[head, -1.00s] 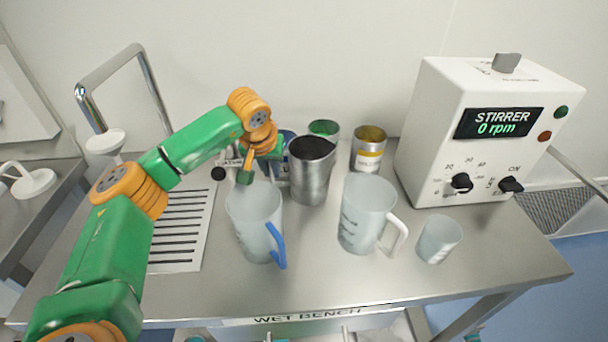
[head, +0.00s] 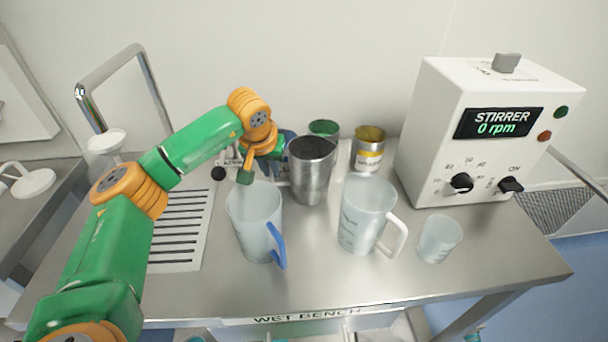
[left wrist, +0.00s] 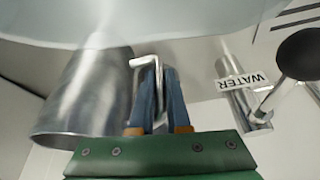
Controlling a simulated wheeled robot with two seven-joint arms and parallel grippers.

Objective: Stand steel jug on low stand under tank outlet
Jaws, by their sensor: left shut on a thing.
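The steel jug (head: 311,172) stands upright behind the clear plastic jugs in the head view. It also fills the left side of the left wrist view (left wrist: 85,95). My left gripper (head: 284,150) is just left of it, partly hidden by my wrist. In the left wrist view my blue fingers (left wrist: 155,90) are shut on the jug's thin bent handle (left wrist: 146,63). I cannot tell whether the jug's base touches the bench. A steel fitting labelled WATER (left wrist: 243,98) with a black knob (left wrist: 300,54) is beside the gripper. I cannot make out the tank or low stand clearly. My right gripper is not in view.
A clear jug with a blue handle (head: 255,220) and one with a white handle (head: 365,215) stand in front. A small beaker (head: 438,239) is right of them. Two tins (head: 369,150) stand behind. The stirrer (head: 465,140) blocks the right; a slotted plate (head: 200,255) lies left.

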